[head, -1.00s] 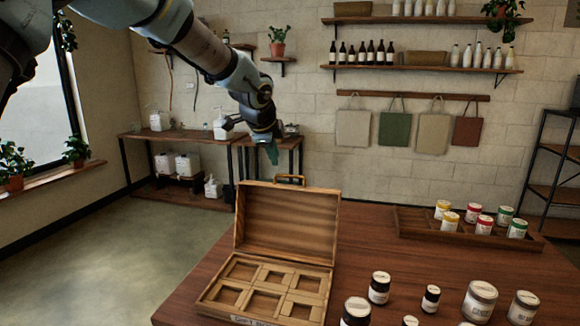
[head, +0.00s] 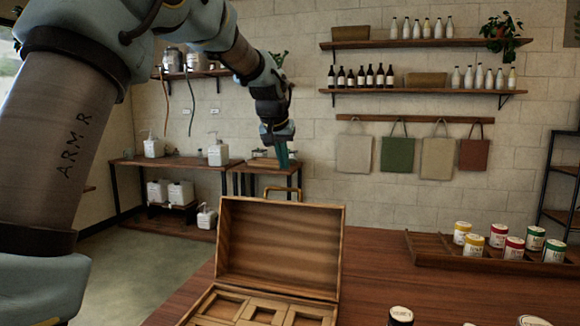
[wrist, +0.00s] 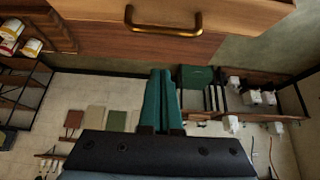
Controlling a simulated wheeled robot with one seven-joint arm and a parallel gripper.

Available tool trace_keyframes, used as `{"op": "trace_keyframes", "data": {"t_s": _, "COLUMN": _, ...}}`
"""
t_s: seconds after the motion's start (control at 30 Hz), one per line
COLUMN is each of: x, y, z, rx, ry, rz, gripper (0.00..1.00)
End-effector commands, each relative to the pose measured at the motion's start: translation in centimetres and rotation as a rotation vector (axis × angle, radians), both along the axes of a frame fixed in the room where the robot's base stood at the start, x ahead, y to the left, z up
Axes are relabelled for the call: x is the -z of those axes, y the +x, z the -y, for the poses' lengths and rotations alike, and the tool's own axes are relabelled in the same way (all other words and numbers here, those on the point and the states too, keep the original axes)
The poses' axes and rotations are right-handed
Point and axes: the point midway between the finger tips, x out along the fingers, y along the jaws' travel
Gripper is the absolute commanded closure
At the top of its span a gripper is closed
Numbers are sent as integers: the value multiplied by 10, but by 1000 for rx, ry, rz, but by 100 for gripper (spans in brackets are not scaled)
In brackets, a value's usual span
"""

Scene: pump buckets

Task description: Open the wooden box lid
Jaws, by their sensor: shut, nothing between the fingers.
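The wooden box (head: 262,310) stands on the table with its lid (head: 280,248) swung up and standing roughly upright, leaning back a little. Its divided compartments look empty. The brass handle (head: 282,190) is on the lid's top edge. It also shows in the wrist view (wrist: 163,32) on the lid's wooden edge. My gripper (head: 283,163) has teal fingers, shut and empty, and hangs above and behind the lid, apart from the handle. In the wrist view the fingers (wrist: 161,75) lie together below the handle.
A wooden tray (head: 428,249) with several colored-label jars sits at the table's right. The table (head: 375,270) is bare between box and tray. A side bench (head: 190,172) stands behind left.

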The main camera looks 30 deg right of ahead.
Motion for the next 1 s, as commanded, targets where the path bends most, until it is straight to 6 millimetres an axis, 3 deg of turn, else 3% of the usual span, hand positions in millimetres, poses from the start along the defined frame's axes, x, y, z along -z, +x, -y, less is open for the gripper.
{"op": "trace_keyframes", "data": {"t_s": 0.4, "x": 65, "y": 31, "z": 29, "rx": 3, "ry": 6, "rz": -2, "gripper": 100}}
{"op": "trace_keyframes", "data": {"t_s": 0.7, "x": 61, "y": 7, "z": 7, "rx": 4, "ry": 3, "rz": 0, "gripper": 100}}
{"op": "trace_keyframes", "data": {"t_s": 1.0, "x": 62, "y": 1, "z": 2, "rx": 4, "ry": 3, "rz": 1, "gripper": 100}}
